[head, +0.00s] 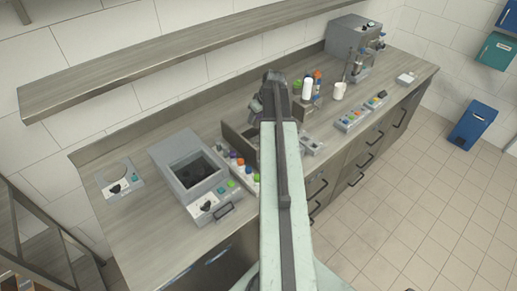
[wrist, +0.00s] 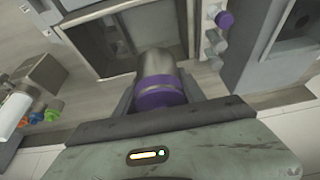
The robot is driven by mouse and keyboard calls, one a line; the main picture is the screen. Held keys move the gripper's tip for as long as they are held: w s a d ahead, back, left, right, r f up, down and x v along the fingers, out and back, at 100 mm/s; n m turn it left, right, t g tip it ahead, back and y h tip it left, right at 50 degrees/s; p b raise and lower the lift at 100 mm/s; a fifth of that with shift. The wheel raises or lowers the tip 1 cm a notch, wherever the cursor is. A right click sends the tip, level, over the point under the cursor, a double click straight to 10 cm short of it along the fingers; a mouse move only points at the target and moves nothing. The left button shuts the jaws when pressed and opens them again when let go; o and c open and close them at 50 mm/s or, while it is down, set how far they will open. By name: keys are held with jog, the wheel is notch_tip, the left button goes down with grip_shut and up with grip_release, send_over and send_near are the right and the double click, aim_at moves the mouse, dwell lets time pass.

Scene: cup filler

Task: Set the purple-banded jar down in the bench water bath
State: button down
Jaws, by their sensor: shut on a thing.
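The purple-banded jar (wrist: 163,84) is between my fingers in the wrist view. It is a grey-brown cylinder with a purple band near my gripper. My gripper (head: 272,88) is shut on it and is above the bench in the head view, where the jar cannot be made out. The grey box with a dark square well (head: 166,158), which looks like the bench water bath, stands at the left of the bench, left of my gripper. Part of what looks like this box (wrist: 240,55) shows at the right of the wrist view. The jar is apart from it.
Small jars with coloured caps (head: 237,158) stand beside the bath's right side. An open box (head: 231,138) is partly behind my arm. Right of my arm are a white bottle (head: 307,89), a white mug (head: 339,91) and a machine (head: 352,42). A shelf (head: 150,58) hangs above the bench.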

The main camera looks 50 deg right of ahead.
notch_tip(320, 180, down, 17)
jog(key=b, duration=1.5)
jog(key=shift+f+b, duration=0.1)
jog(key=shift+b, duration=0.25)
jog(key=shift+r, duration=0.25)
jog(key=shift+f, duration=0.25)
jog(key=c, duration=0.7)
grip_release()
jog(key=shift+r, duration=0.1)
jog(key=shift+r, duration=0.1)
jog(key=p+v, duration=1.1)
jog(key=v, duration=0.1)
jog(key=shift+r+p, duration=0.15)
jog(key=shift+p, duration=0.2)
